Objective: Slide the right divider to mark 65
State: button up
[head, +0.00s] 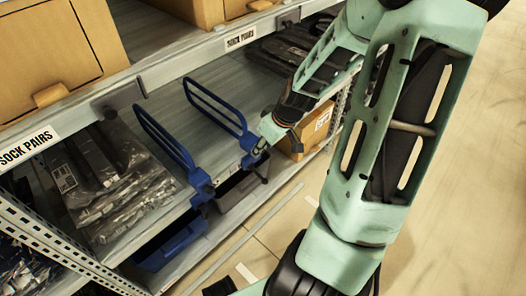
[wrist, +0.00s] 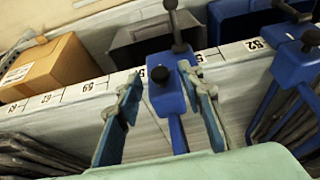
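The right divider, a blue wire loop (head: 215,105) on a blue clamp, stands at the shelf's front edge in the head view. In the wrist view its clamp (wrist: 168,97), with black knobs, is between the fingers of my gripper (wrist: 160,72). The fingers are apart; a gap shows beside the left one, and the right one is close to or touching the clamp. In the head view my gripper (head: 268,133) is at this divider's front end. The numbered rail (wrist: 65,96) runs along the edge; its digits are small and partly covered, so I cannot read the divider's mark surely.
The left divider (head: 165,140) stands to the left; its clamp shows at right in the wrist view (wrist: 290,38). Bagged garments (head: 115,185) lie left of it. A cardboard box (head: 310,130) is beyond my gripper. The shelf between the dividers is clear.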

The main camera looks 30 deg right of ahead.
jog(key=shift+w+f, duration=0.2)
jog(key=shift+f, duration=0.15)
grip_shut()
